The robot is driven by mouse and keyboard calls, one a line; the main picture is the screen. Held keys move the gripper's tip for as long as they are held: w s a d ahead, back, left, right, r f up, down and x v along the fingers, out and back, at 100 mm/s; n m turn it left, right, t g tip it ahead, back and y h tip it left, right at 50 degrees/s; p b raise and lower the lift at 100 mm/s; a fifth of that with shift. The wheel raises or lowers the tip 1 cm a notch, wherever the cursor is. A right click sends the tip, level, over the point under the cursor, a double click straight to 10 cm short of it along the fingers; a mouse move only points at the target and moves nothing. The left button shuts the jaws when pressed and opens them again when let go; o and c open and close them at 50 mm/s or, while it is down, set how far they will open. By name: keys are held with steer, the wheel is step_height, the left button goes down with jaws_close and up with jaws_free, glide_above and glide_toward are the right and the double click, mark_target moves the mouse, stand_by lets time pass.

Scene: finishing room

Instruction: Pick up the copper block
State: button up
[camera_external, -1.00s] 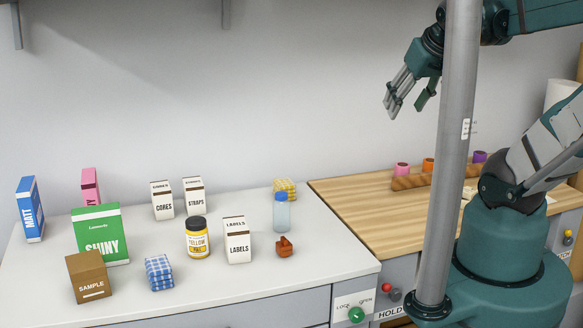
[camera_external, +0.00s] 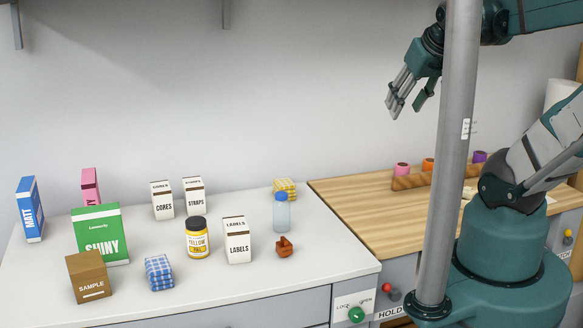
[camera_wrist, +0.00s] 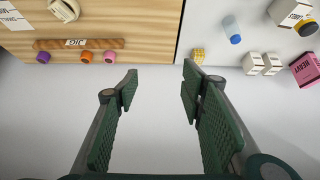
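A small copper-brown object (camera_external: 284,248), which looks like the copper block, sits on the white counter (camera_external: 320,262) near its right end. It has a small raised part on top and stands just in front of the blue-capped bottle. I do not see it in the wrist view. My gripper (camera_external: 406,108) is open and empty, high above the wooden worktop and close to the wall, up and to the right of the block. In the wrist view my gripper's two green fingers (camera_wrist: 160,80) are wide apart with nothing between them.
The bottle (camera_external: 282,212), a labels box (camera_external: 237,241) and a yellow jar (camera_external: 198,240) stand near the block. More boxes and folded cloths are further left. A grey post (camera_external: 452,150) rises beside my arm. The wooden worktop (camera_external: 375,215) holds a rack with coloured rolls.

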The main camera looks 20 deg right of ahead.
steer(key=shift+a, duration=0.1)
steer(key=n+g+b, duration=0.6)
steer(key=n+g, duration=0.1)
steer(key=n, duration=1.2)
glide_above(285, 238)
steer(key=f, duration=2.7)
steer(key=shift+w+d+f, duration=0.1)
steer(key=shift+w+d, duration=0.1)
steer(key=shift+w, duration=0.05)
steer(key=shift+s+a+f, duration=0.2)
steer(key=shift+f, duration=0.05)
steer(key=shift+f, duration=0.1)
steer(key=shift+f, duration=1.15)
steer(key=shift+f, duration=0.1)
